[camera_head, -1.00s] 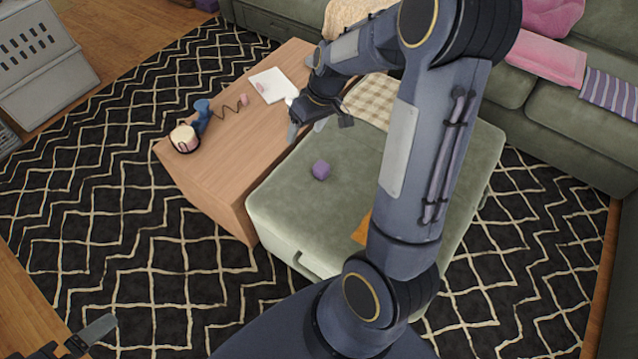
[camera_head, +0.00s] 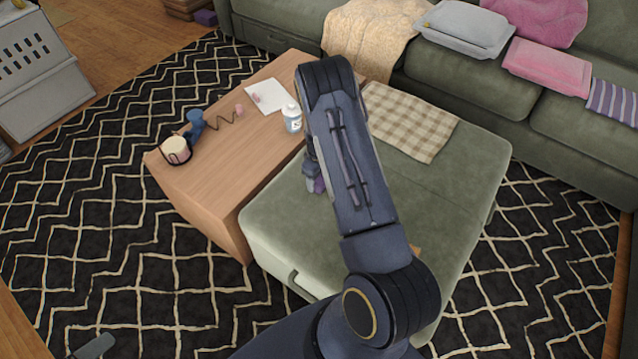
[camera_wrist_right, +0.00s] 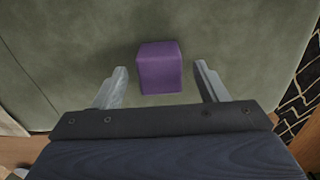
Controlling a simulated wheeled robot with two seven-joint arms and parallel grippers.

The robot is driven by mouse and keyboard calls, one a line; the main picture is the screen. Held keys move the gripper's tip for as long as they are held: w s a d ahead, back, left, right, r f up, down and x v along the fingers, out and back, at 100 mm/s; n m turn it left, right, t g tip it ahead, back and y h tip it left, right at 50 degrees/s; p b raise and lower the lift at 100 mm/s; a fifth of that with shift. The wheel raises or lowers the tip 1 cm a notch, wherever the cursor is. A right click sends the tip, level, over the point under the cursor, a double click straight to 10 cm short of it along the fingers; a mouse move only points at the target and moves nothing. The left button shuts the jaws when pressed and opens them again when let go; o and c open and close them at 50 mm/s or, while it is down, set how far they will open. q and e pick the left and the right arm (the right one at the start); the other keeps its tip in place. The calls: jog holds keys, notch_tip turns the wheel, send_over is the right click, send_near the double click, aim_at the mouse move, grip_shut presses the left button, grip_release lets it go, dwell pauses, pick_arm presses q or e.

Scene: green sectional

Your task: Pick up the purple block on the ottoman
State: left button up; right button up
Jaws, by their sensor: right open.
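The purple block (camera_wrist_right: 159,67) rests on the green ottoman (camera_head: 285,230). In the head view only a sliver of the block (camera_head: 318,186) shows beside my right arm. My right gripper (camera_wrist_right: 160,69) is open and points down, with one finger on each side of the block in the wrist view. A gap shows between each finger and the block. In the head view my forearm hides most of this gripper (camera_head: 311,172). Part of my left gripper (camera_head: 93,347) shows at the bottom left; its jaw state is unclear.
A checkered cloth (camera_head: 410,122) lies on the ottoman's back. A green sofa (camera_head: 460,85) stands behind.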

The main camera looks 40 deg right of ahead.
notch_tip(320, 180, down, 2)
jog(key=shift+f, duration=0.1)
jog(key=c, duration=1.1)
jog(key=shift+o, duration=0.2)
